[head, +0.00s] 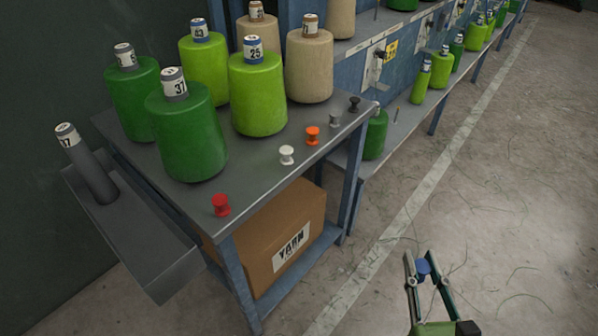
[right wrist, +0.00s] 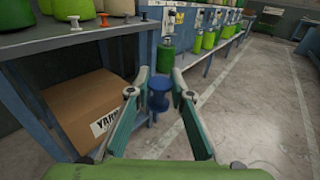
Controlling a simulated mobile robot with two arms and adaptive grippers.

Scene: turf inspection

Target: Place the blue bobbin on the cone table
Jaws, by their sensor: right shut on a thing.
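The blue bobbin (head: 423,267) is between the fingertips of my right gripper (head: 427,266), which is shut on it. It also shows upright between the fingers in the right wrist view (right wrist: 158,95). The gripper holds it in the air over the floor, to the right of the cone table. The cone table (head: 262,190) is grey with blue legs. Along its front edge stand a red bobbin (head: 221,205), a white bobbin (head: 287,155), an orange bobbin (head: 312,136), a grey bobbin (head: 335,119) and a black bobbin (head: 354,103). My left gripper is not in view.
Green and beige yarn cones (head: 257,95) fill the back of the table. A yarn carton (head: 280,235) sits on its lower shelf. A grey side tray (head: 130,235) holds a tube at the left. A long machine (head: 400,120) runs behind. The floor at right is open.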

